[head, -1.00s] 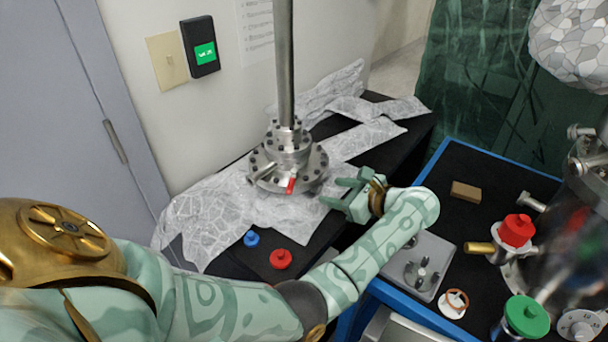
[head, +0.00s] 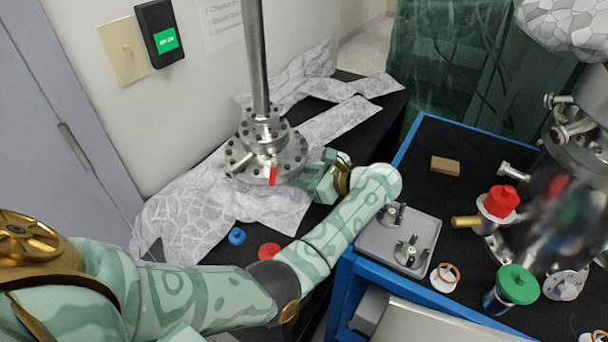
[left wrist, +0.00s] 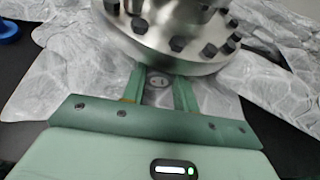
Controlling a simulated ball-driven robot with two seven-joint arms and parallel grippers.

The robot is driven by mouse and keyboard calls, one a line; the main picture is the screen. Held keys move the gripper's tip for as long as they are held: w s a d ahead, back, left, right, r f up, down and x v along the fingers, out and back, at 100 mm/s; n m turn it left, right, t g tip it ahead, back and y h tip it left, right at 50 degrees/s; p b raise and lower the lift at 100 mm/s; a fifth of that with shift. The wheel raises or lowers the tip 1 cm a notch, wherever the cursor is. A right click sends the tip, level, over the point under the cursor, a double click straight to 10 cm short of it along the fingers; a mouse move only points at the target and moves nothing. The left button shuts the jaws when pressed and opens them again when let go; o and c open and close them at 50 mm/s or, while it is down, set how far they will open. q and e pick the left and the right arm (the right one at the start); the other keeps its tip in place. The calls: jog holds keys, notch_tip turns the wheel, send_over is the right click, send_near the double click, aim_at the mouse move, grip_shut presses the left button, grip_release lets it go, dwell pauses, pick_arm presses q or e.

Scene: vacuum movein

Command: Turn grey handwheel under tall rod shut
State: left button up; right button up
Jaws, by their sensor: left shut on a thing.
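The tall metal rod (head: 257,60) stands upright on a bolted steel flange (head: 288,152) on the black bench. A red-tipped lever (head: 273,176) sticks out from the flange's front. My left gripper (head: 300,180) is at the flange's lower right edge. In the left wrist view, a small round grey handwheel (left wrist: 158,82) sits just below the flange rim (left wrist: 175,58), between the fingers of my left gripper (left wrist: 159,88), which is shut on it. In the head view the handwheel is hidden by the gripper. My right gripper is out of view.
Crinkled foil (head: 185,215) covers much of the bench around the flange. A blue cap (head: 237,236) and a red cap (head: 270,251) lie in front. A blue-edged cart (head: 415,140) on the right carries a grey plate (head: 372,240), a brown block (head: 445,166) and a steel chamber.

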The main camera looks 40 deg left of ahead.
pick_arm(q)
jog(key=shift+w+m+g, duration=0.1)
jog(key=shift+m+g, duration=0.5)
jog(key=shift+m, duration=0.2)
jog(key=o, duration=1)
jog(key=shift+c, duration=0.2)
jog(key=v, duration=1.6)
jog(key=shift+r+p, duration=0.2)
jog(key=shift+p, duration=0.1)
jog(key=shift+d, duration=0.1)
